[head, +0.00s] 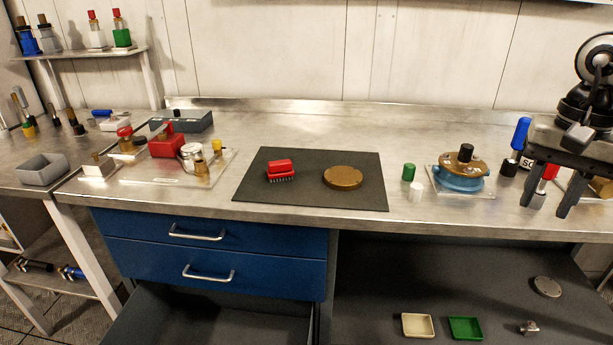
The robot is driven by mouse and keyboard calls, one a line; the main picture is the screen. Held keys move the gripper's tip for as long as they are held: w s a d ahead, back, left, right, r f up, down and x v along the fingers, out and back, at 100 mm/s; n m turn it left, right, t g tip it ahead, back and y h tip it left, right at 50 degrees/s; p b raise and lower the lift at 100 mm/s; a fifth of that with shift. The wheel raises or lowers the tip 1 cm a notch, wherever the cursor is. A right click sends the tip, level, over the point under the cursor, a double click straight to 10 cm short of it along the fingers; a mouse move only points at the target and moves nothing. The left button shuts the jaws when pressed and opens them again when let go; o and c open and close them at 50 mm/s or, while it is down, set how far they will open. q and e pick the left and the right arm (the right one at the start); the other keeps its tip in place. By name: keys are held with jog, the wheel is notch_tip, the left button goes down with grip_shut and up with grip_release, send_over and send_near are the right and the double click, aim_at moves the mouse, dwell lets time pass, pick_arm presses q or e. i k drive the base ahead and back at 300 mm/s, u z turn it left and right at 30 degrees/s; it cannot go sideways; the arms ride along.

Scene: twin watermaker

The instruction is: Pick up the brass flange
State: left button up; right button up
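A round, flat, brass-brown disc (343,177), which looks like the brass flange, lies flat on the dark mat (310,197) in the middle of the bench. Nothing covers it. My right gripper (550,197) is at the far right, pointing down with its two dark fingers apart. It is well to the right of the disc and not touching it. A red-topped item shows between or behind the fingers; I cannot tell its depth. My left gripper is not in view.
A red brush (281,170) lies on the mat left of the disc. A green cylinder (408,172), a white cylinder (416,190) and a blue housing with a brown top (460,177) stand to the right. A clear tray (150,178) with several parts is at left.

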aim_at(345, 178)
jog(key=u, duration=3.85)
jog(key=k, duration=2.25)
jog(key=z, duration=1.25)
jog(key=i, duration=0.5)
jog(key=z, duration=0.05)
